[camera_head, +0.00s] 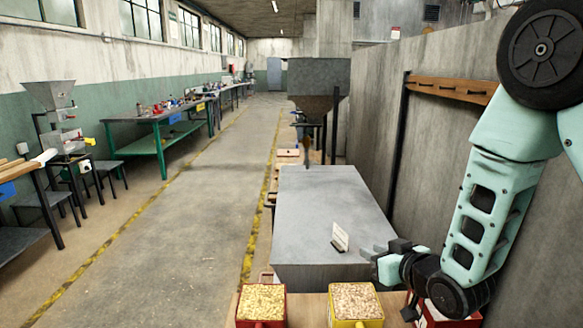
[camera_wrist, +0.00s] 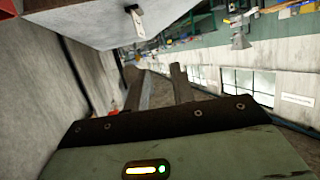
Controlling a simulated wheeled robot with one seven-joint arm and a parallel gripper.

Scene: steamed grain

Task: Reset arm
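My arm comes down from the upper right in the camera_head view, bent at the elbow. My gripper (camera_head: 373,260) is at its lower end, pointing left, beside the near right corner of the grey metal-topped block (camera_head: 325,195). In the wrist view, the two dark fingers of my gripper (camera_wrist: 156,75) stand apart with a gap between them. Nothing shows between them. A small white card (camera_head: 340,236) stands on the block just left of the gripper; a card also shows at the top of the wrist view (camera_wrist: 135,20).
A red bin (camera_head: 275,322) of yellow grain and a yellow bin (camera_head: 368,323) of pale grain stand in front. Another red bin (camera_head: 470,322) is partly behind my arm. A grey hopper (camera_head: 320,75) stands beyond the block. A wall (camera_head: 440,150) is right; the left aisle is clear.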

